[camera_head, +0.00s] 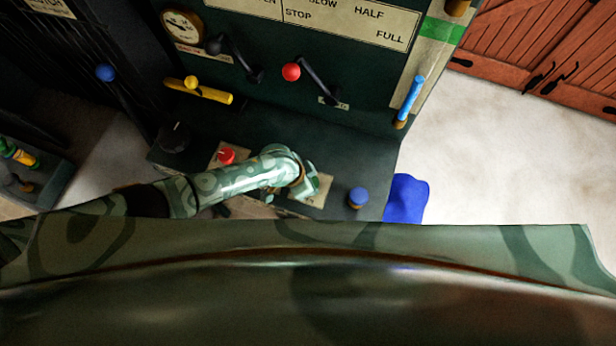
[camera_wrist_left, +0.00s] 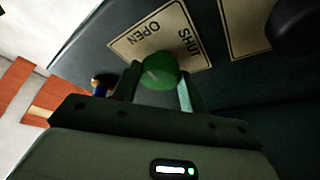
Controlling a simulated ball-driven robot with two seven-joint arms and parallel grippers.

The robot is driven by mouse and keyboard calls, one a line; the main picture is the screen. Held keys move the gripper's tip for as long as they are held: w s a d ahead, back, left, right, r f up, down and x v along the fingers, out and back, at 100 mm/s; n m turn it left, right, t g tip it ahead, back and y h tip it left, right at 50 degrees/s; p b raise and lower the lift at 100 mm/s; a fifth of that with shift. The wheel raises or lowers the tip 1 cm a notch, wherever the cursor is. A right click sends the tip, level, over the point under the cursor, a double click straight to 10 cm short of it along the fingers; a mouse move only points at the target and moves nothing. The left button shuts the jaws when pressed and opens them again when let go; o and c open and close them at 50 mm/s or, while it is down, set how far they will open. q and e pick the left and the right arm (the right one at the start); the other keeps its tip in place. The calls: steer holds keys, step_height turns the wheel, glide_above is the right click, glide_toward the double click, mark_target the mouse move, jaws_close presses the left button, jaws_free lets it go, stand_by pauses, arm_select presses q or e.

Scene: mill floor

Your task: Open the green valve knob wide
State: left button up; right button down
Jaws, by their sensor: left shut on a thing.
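The green valve knob (camera_wrist_left: 160,72) is round and sits between the fingers of my left gripper (camera_wrist_left: 158,88) in the left wrist view. The fingers are shut on its sides. Behind it is a cream plate (camera_wrist_left: 130,43) marked OPEN and SHUT. A pale line shows on the knob's face. In the head view my left gripper (camera_head: 302,192) is over the right part of the console, and the knob is hidden beneath it. The cream plate shows partly there. My right gripper is not in view.
Levers with red (camera_head: 291,72) and black (camera_head: 214,45) balls stand behind. A yellow handle (camera_head: 198,91) and blue handle (camera_head: 411,98) flank them.

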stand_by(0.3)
arm_select(q)
steer(key=o, duration=1)
steer(key=shift+c, duration=0.2)
steer(key=p+v, duration=0.6)
steer(key=v, duration=1)
steer(key=shift+r+p, duration=0.15)
steer(key=shift+p, duration=0.25)
steer(key=shift+s, duration=0.1)
